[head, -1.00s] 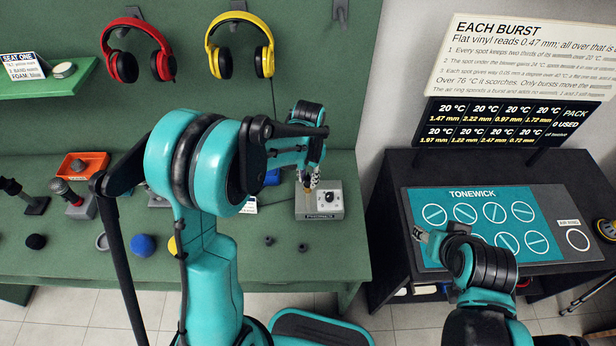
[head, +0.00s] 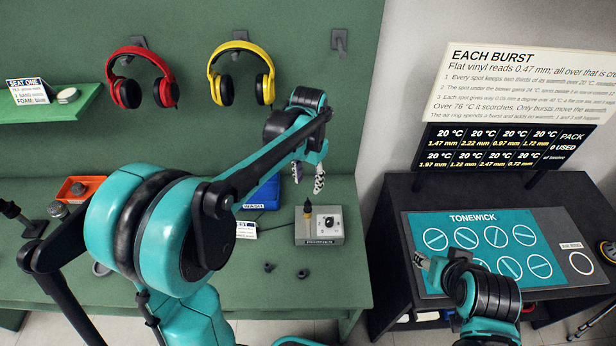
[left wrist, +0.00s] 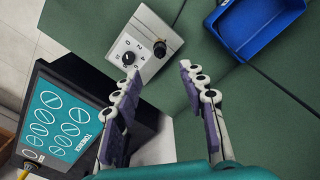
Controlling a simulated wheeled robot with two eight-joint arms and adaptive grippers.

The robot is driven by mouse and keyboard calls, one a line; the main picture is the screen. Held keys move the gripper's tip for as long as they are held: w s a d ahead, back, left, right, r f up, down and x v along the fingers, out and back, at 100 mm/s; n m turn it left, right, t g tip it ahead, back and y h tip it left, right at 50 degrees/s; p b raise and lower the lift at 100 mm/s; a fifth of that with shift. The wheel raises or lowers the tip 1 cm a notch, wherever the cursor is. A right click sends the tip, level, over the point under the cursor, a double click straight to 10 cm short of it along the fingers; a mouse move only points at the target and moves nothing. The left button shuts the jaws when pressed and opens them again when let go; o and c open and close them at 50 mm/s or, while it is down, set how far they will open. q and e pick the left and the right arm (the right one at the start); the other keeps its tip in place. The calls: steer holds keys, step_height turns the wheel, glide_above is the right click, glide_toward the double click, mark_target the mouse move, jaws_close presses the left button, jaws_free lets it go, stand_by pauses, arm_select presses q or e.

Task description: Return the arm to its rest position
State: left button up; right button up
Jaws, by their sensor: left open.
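My left gripper (head: 308,178) is open and empty in the head view. It hangs above the back of the green bench, up and behind the grey dial box (head: 320,226). A dark-tipped, amber-bodied piece (head: 308,208) stands upright on that box, apart from the fingers. In the left wrist view, my open fingers (left wrist: 158,80) have nothing between them, and the dial box (left wrist: 140,48) lies beyond them.
A blue tray (head: 262,194) lies on the green bench (head: 345,262) beside the box. Red headphones (head: 128,92) and yellow headphones (head: 222,90) hang on the back wall. A black stand (head: 388,215) with the teal panel (head: 420,222) is at the right. My left arm hides much of the bench.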

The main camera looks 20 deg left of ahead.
arm_select(q)
steer(key=s+a+r+n+t, duration=0.1)
steer(key=s+n+t, duration=0.1)
steer(key=s, duration=0.6)
steer(key=s+a+r+n+t, duration=0.1)
steer(key=s+r+n+t, duration=0.1)
steer(key=s+t, duration=0.3)
steer(key=s, duration=0.4)
steer(key=shift+a, duration=0.4)
